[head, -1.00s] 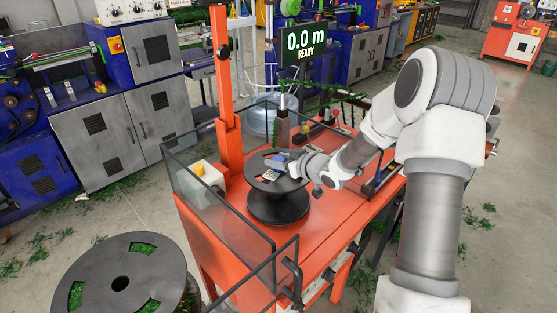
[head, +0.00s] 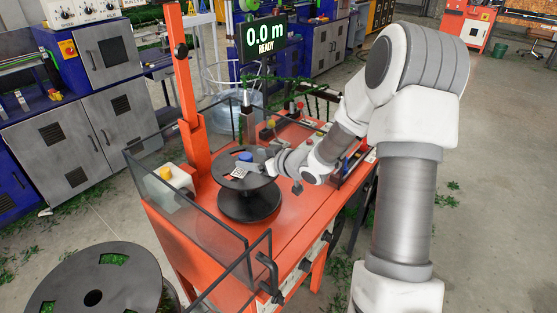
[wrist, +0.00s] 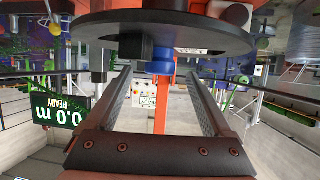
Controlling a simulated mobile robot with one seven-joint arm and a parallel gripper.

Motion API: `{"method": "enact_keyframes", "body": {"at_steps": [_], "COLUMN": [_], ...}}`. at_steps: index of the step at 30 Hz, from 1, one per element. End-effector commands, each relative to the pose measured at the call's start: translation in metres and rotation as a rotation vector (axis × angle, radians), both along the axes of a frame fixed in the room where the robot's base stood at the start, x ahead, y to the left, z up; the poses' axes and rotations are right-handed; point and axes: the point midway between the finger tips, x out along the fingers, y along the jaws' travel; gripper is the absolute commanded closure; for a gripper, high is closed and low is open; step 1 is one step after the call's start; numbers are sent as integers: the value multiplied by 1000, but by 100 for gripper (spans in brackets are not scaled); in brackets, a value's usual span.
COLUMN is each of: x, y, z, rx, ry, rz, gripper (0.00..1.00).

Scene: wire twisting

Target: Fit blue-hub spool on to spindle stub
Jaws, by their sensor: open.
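The black spool (head: 249,205) stands upright on the orange machine table. Its blue hub (head: 246,156) pokes up above the middle of its top flange. My gripper (head: 252,162) is at the spool's top, reaching in from the right. In the wrist view the picture is upside down; the two fingers of my gripper (wrist: 160,78) are spread, with the blue hub (wrist: 161,68) showing between their tips and a gap on each side. The flange (wrist: 90,30) spans the top of that view. The spindle stub cannot be made out; I cannot tell whether the spool sits around it.
A clear guard (head: 190,222) with dark rails borders the orange table (head: 289,206). An orange post (head: 183,80) rises behind the spool. A large black reel (head: 60,290) stands at the lower left. The display (head: 265,37) reads 0.0 m READY.

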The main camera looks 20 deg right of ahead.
Motion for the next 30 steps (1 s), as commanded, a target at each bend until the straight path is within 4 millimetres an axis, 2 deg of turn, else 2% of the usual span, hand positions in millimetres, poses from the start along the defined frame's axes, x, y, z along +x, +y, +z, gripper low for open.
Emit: {"method": "enact_keyframes", "body": {"at_steps": [9, 15, 21, 30], "x": [-66, -95, -108, -110], "y": [-36, -51, -57, -58], "z": [34, 47, 52, 52], "rx": [-1, 0, -1, 0], "ry": [0, -1, -1, -1], "rz": [-4, -2, -1, 0], "gripper": [14, 14, 14, 14]}}
